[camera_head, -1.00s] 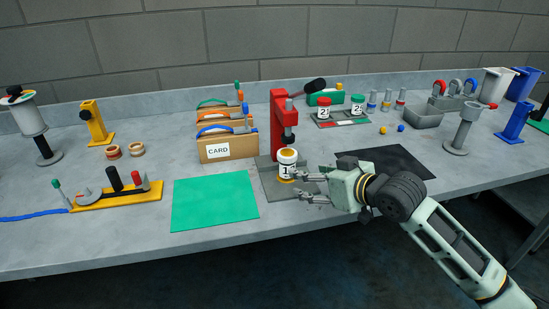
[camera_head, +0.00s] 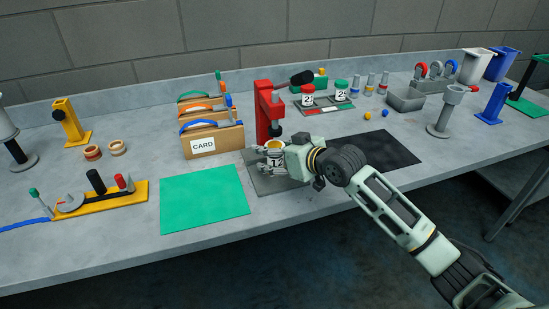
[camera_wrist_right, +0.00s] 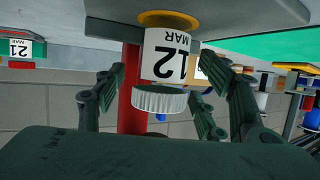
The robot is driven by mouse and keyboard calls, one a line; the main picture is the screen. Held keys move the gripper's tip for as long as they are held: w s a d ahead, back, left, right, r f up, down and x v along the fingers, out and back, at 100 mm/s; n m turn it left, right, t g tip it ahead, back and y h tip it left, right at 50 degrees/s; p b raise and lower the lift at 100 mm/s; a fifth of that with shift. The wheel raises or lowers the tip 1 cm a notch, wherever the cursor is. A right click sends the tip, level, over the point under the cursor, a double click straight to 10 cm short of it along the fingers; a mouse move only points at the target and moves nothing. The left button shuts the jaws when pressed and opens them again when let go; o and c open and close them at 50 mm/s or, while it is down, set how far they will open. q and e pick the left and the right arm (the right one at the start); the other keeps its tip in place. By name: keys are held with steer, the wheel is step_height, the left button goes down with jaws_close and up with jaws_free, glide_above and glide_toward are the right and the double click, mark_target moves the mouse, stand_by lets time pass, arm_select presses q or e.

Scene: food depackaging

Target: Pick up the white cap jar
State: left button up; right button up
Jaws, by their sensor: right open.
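The white cap jar (camera_head: 275,146) stands on a grey base plate in front of a red stand, partly hidden by my right gripper. The right wrist view shows it upside down: a white body (camera_wrist_right: 165,55) with a "12 MAR" label, a ribbed white cap (camera_wrist_right: 158,101) and a yellow ring at its foot. My right gripper (camera_head: 273,160) is open, with fingers on both sides of the jar. In the wrist view gaps show between the fingers (camera_wrist_right: 160,82) and the jar. My left gripper is not in view.
The red stand (camera_head: 267,108) rises right behind the jar. Card boxes (camera_head: 211,139) stand to its left, a green mat (camera_head: 205,198) lies at front left and a black mat (camera_head: 383,150) under my forearm. Two numbered jars (camera_head: 341,91) stand behind on a tray.

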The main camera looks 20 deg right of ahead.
mark_target(275, 145)
steer(key=shift+c, duration=0.2)
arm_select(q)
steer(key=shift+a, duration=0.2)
arm_select(e)
steer(key=c, duration=1.2)
steer(key=shift+r, duration=0.1)
steer(key=shift+c, duration=0.2)
steer(key=shift+r, duration=0.5)
step_height(275, 145, up, 2)
steer(key=shift+r+b, duration=0.1)
steer(key=shift+b, duration=0.4)
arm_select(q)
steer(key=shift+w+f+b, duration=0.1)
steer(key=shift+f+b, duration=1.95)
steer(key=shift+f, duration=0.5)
arm_select(e)
steer(key=s+d, duration=0.3)
steer(key=s, duration=0.5)
steer(key=s+d, duration=0.4)
steer(key=s, duration=0.4)
steer(key=shift+s+d, duration=0.25)
